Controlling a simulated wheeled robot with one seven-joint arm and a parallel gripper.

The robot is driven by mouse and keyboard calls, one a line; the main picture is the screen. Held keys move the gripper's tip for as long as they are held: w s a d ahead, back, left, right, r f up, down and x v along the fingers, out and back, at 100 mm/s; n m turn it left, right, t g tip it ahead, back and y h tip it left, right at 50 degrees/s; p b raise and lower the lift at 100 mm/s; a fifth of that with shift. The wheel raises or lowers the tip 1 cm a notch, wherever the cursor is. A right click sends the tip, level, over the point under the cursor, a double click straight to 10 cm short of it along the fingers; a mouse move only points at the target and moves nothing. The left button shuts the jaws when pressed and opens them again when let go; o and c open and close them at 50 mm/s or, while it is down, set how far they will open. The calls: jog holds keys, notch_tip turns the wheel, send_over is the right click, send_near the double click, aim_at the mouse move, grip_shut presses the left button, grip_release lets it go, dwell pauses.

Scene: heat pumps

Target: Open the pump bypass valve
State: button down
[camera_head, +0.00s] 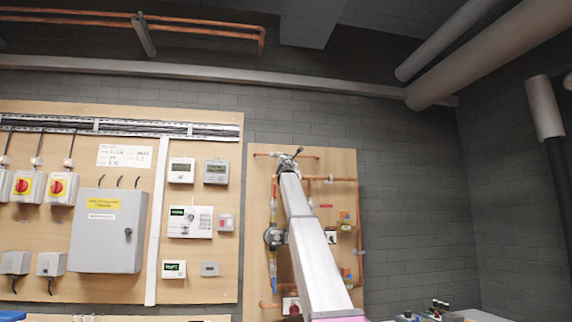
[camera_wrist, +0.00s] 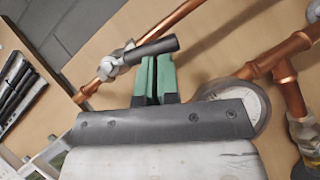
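The bypass valve (camera_wrist: 115,66) is a silvery body on a slanting copper pipe, with a dark grey lever (camera_wrist: 152,50) pointing to the right in the wrist view. My gripper (camera_wrist: 155,62) has green fingertips close together, with only a thin dark gap between them. The lever lies across the ends of both fingers rather than between them; whether they touch it I cannot tell. In the head view my gripper (camera_head: 290,155) is at the top of the pipe board, and my arm hides much of the piping.
Copper pipes (camera_wrist: 285,70) and a round gauge (camera_wrist: 250,105) are close to the right of my gripper. The wooden pipe board (camera_head: 345,165) is behind. A control board with a grey cabinet (camera_head: 108,232) and displays stands to the left. Bare wall is to the right.

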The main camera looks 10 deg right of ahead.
jog(key=shift+w+d+r, duration=0.1)
jog(key=shift+d+r, duration=0.55)
jog(key=shift+r, duration=0.3)
jog(key=v, duration=1.1)
jog(key=shift+a, duration=0.15)
dwell(0.5)
